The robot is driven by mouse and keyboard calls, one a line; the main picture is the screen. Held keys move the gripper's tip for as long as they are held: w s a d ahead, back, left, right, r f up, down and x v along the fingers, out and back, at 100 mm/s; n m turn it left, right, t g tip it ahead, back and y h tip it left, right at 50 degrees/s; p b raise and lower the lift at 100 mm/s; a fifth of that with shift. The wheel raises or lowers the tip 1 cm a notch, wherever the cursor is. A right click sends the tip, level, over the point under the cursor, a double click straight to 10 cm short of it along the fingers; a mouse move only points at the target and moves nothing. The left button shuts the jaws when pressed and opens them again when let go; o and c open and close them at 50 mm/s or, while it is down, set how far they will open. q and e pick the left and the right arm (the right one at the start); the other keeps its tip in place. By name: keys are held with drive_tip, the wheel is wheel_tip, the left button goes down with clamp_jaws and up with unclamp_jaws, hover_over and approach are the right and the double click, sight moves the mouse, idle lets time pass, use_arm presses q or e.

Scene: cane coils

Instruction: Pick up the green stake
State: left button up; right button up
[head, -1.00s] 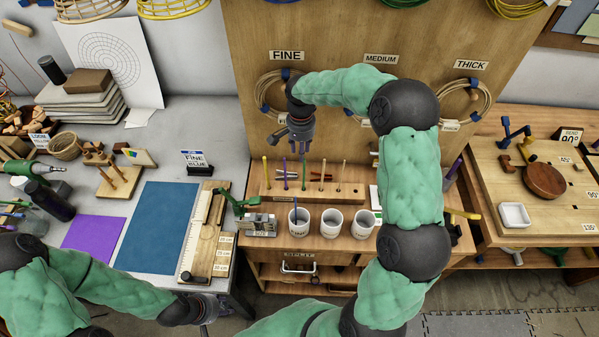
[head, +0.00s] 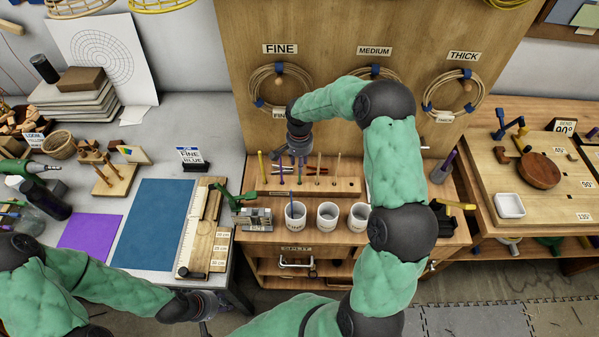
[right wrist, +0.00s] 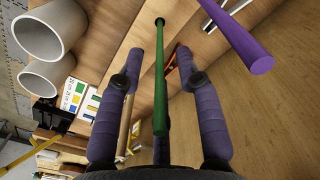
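The green stake (right wrist: 160,85) stands in a hole of the wooden rack (head: 348,187), seen end-on in the right wrist view. My right gripper (right wrist: 158,62) is open around it, one finger on each side, with gaps visible on both sides. In the head view the right gripper (head: 299,152) points down over the rack and mostly covers the green stake. A purple stake (right wrist: 242,38) stands beside it, outside the fingers. My left gripper (head: 207,305) is low at the table's front edge, away from the rack; its fingers are unclear.
A yellow stake (head: 261,166) and tan stakes (head: 337,168) stand in the same rack. A green clamp-like tool (head: 240,199) is at the left. The board with cane coils (head: 280,88) rises behind.

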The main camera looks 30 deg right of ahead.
clamp_jaws()
drive_tip(key=shift+r, duration=0.15)
